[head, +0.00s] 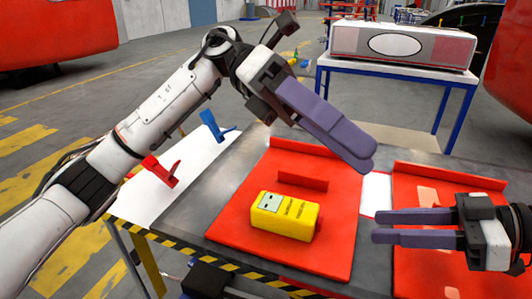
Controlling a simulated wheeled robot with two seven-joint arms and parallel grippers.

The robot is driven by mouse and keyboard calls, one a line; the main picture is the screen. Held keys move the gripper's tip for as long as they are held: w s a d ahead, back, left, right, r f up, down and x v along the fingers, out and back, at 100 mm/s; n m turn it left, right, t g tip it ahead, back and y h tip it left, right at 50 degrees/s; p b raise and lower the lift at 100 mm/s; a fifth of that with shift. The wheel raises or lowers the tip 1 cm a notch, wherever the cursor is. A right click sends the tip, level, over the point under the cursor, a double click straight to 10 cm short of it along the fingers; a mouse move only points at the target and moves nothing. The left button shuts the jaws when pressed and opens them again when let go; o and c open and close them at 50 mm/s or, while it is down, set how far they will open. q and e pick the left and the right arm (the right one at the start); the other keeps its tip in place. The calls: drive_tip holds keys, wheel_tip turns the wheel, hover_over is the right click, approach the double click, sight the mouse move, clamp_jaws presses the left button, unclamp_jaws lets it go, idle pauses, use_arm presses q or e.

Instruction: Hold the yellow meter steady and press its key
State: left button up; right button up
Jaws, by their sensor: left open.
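The yellow meter (290,222) lies on the left red mat of the workbench. It has a small grey display at its left end and dark markings on top; I cannot pick out its key. My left gripper (362,158) is open and empty, raised above and to the right of the meter, apart from it. Its fingers overlap in this view. My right gripper (378,227) is to the right of the meter, its fingers pointing left with a gap between them. It is open, empty and apart from the meter.
The red mat (227,222) has an upright red divider (303,180) behind the meter. A second red mat (421,180) lies under my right gripper. Red (162,171) and blue (214,126) clamp-like tools are at the left. A blue-legged table (395,71) stands behind.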

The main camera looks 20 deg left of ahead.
use_arm(q)
drive_tip(key=w+a+f+m+t+y, duration=0.3)
drive_tip(key=f+y, duration=0.3)
drive_tip(key=f, duration=0.1)
drive_tip(key=m+t+y, duration=0.1)
drive_tip(key=t+y, duration=0.2)
drive_tip(key=y, duration=0.4)
hover_over(266, 201)
wheel_tip(266, 201, down, 2)
drive_tip(key=shift+f, duration=0.15)
wheel_tip(266, 201, down, 10)
drive_tip(key=shift+f, duration=0.1)
drive_tip(key=shift+c, duration=0.5)
drive_tip(key=c, duration=1.3)
use_arm(e)
drive_tip(key=shift+c, duration=0.4)
clamp_jaws()
